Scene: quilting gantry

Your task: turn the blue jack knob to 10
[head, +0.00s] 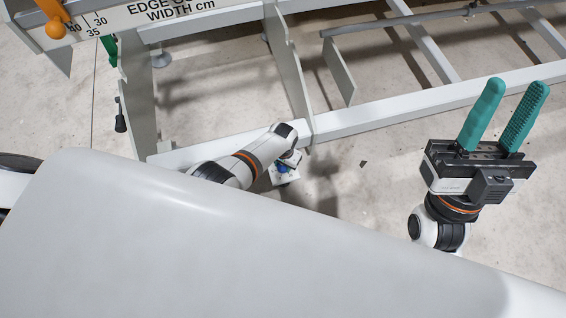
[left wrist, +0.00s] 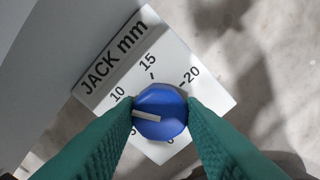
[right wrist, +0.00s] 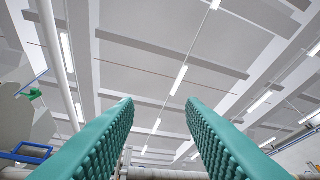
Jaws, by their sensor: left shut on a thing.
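The blue jack knob (left wrist: 160,100) sits on a white plate marked JACK mm (left wrist: 113,55), with numbers from 0 to 20. Its white pointer line points left, between the 5 and the 10. My left gripper (left wrist: 161,108) is shut on the knob, one green finger on each side; the fingers partly cover the 5. In the head view the knob (head: 282,169) shows small beside my left wrist. My right gripper (head: 515,88) is open and empty, fingers up, away from the knob; its wrist view shows the ceiling between the fingers.
The gantry's pale frame rail (head: 375,115) runs just beyond the knob. An edge-width scale (head: 110,20) with an orange pointer (head: 56,28) is at top left. A black-knobbed lever (head: 120,122) hangs on the frame's left. Bare floor lies between my two arms.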

